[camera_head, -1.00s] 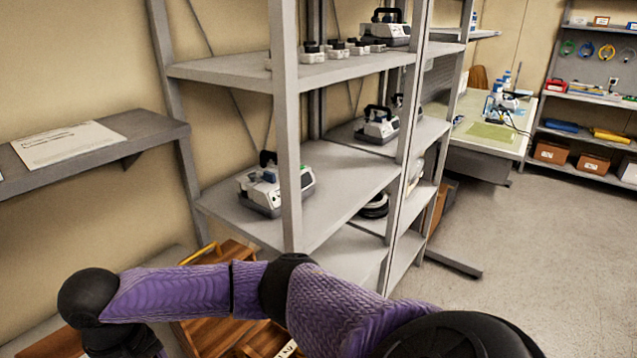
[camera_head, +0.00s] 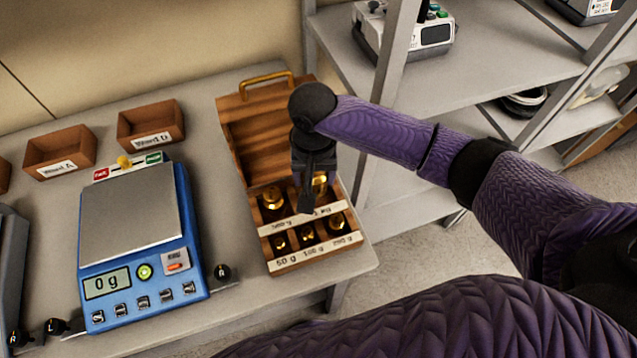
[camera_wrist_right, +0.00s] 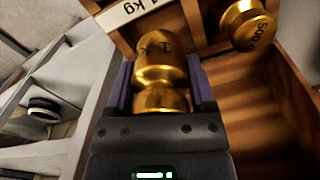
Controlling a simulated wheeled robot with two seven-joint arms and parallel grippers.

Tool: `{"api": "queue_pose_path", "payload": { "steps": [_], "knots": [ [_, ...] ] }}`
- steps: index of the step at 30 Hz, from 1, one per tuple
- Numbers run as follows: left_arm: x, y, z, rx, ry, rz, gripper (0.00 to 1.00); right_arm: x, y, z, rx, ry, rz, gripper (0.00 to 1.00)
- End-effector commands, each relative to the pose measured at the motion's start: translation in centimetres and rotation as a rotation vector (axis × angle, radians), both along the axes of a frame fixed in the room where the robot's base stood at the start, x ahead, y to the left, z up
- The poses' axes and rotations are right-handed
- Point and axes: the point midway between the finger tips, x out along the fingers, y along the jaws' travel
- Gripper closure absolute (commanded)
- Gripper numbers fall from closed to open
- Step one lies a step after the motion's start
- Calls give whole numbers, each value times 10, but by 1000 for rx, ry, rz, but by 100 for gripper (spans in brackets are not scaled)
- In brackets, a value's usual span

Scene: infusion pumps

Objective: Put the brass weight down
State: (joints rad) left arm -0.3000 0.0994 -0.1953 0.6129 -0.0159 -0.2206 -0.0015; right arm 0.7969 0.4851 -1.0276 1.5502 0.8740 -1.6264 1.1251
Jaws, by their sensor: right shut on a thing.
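My right gripper (camera_head: 308,205) points down over the wooden weight box (camera_head: 252,146). In the right wrist view its fingers (camera_wrist_right: 160,88) are shut on a brass weight (camera_wrist_right: 160,62) with markings on its side. That brass weight shows partly behind the gripper in the head view (camera_head: 320,184). It is at the box's back right compartment, by the label "1 kg" (camera_wrist_right: 122,12); I cannot tell whether its base touches the bottom. Another brass weight marked 500 g (camera_wrist_right: 245,24) sits beside it. My left gripper is out of view.
A blue scale (camera_head: 150,288) reading 0 g stands left of the box, its pan (camera_head: 130,216) empty. Two small wooden trays, one at the left (camera_head: 60,152) and one nearer the box (camera_head: 151,126), stand behind it. A grey shelf rack (camera_head: 480,75) stands close at the right.

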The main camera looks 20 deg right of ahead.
Motion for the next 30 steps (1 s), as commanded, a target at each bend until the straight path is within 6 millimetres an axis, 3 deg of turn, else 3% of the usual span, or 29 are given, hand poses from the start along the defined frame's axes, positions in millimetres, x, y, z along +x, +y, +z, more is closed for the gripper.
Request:
{"api": "queue_pose_path", "payload": {
  "steps": [6,16,17,18,21,28,30],
  "knots": [
    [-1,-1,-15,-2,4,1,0,0,0,-34,1,0,0,100],
    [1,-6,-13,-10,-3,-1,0,0,0,-36,0,-2,-1,100],
    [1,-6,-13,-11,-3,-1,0,0,-1,-37,-1,0,-1,28],
    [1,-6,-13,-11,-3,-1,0,0,-1,-36,-1,0,-1,20],
    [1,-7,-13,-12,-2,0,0,0,-1,-36,-1,0,0,0],
    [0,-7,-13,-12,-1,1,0,0,0,-35,0,-1,0,0],
    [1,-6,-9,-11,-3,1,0,0,0,-25,1,-2,1,0]
  ]
}}
